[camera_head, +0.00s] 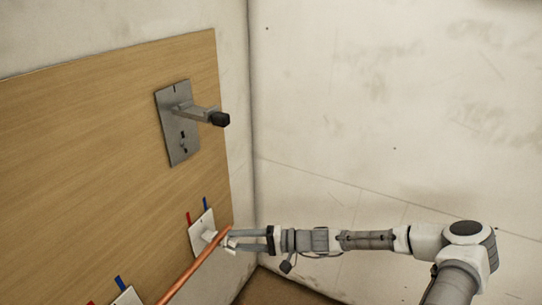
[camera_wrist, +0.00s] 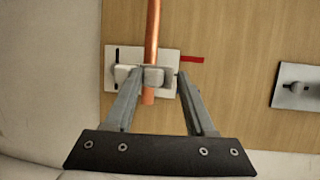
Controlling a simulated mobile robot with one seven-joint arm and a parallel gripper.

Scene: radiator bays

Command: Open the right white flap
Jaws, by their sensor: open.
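The right white flap (camera_head: 208,235) is a small white block on a white plate (camera_head: 194,240) on the wooden board, beside the end of a copper pipe (camera_head: 190,270). In the wrist view the white flap (camera_wrist: 153,75) lies across the pipe (camera_wrist: 152,35) near its end, on the white plate (camera_wrist: 167,56). My gripper (camera_head: 229,240) is at this plate in the head view. In the wrist view my gripper (camera_wrist: 155,76) is open, with one finger on each side of the flap and pipe. Contact between the fingers and the flap cannot be told.
A grey metal bracket (camera_head: 178,120) with a black-tipped arm sticks out of the board (camera_head: 90,140) above the flap. Another white plate (camera_head: 127,297) with coloured strips is at the lower left. A pale wall (camera_head: 400,100) stands close on the right.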

